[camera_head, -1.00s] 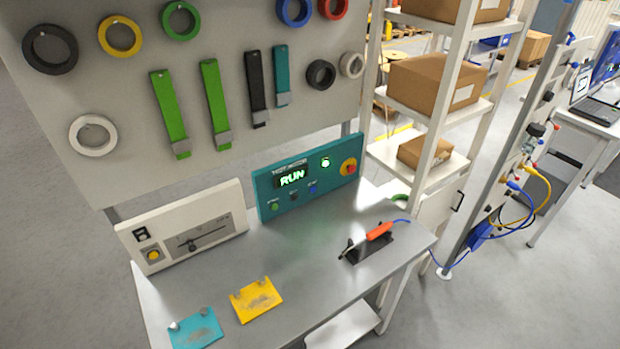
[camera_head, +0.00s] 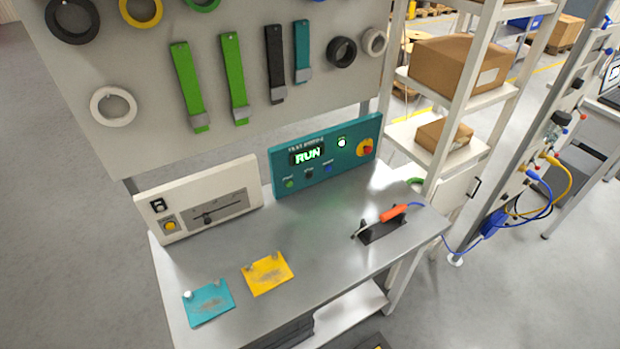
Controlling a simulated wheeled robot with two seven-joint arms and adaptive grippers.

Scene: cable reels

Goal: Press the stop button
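The teal test panel (camera_head: 327,155) stands upright at the back of the grey workbench. Its display (camera_head: 308,155) glows green with the word RUN, and a lamp (camera_head: 341,142) to the right of it is lit. Below the display is a row of small buttons: a green one (camera_head: 290,184), a black one (camera_head: 309,174) and a blue one (camera_head: 328,168). Their labels are too small to read surely; the middle one looks like STOP. A red knob (camera_head: 366,148) on a yellow plate sits at the panel's right end. Neither of my grippers is in view.
On the workbench (camera_head: 330,240) lie a teal plate (camera_head: 208,302), a yellow plate (camera_head: 267,273) and an orange-handled tool (camera_head: 394,213) on a black holder. A cream panel (camera_head: 200,200) with a yellow button stands left. A shelf with boxes (camera_head: 460,68) stands right.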

